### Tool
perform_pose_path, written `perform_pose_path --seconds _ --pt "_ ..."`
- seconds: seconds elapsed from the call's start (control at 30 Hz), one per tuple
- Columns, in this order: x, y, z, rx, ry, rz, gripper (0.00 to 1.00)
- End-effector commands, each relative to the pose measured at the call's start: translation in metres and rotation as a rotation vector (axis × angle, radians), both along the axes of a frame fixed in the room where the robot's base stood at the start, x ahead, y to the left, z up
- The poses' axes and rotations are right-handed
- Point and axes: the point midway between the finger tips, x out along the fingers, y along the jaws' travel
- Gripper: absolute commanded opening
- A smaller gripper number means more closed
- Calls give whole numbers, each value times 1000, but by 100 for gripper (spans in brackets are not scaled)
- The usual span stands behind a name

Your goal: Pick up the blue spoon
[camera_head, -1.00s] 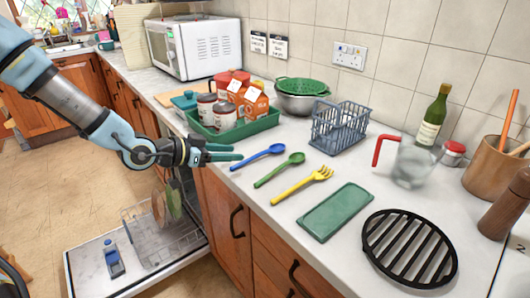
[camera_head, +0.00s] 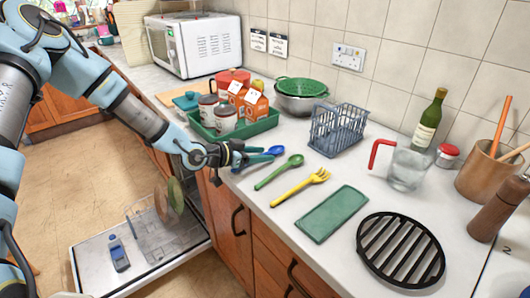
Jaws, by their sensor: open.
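The blue spoon (camera_head: 276,150) lies on the white counter near its front edge, with its bowl toward the wall. The gripper is open and hides part of the spoon's handle. I cannot tell whether the fingers are around the spoon or above it.
A green spoon (camera_head: 279,172) and a yellow fork (camera_head: 300,188) lie to the right of the blue spoon. A green tray (camera_head: 270,121) with jars and cartons stands behind the gripper. A blue-grey basket (camera_head: 338,130) is farther back. The dishwasher door (camera_head: 90,259) hangs open below.

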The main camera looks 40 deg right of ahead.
Motion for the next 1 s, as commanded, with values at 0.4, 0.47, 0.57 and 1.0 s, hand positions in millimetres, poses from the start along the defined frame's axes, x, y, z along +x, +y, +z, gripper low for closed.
perform_pose_path --seconds 0.4,0.47,0.57,1.0 --pt "0 0 -1 0 0 0 23" --pt "0 0 0 0 0 0 17" --pt "0 0 0 0 0 0 5" --pt "0 0 0 0 0 0 0"
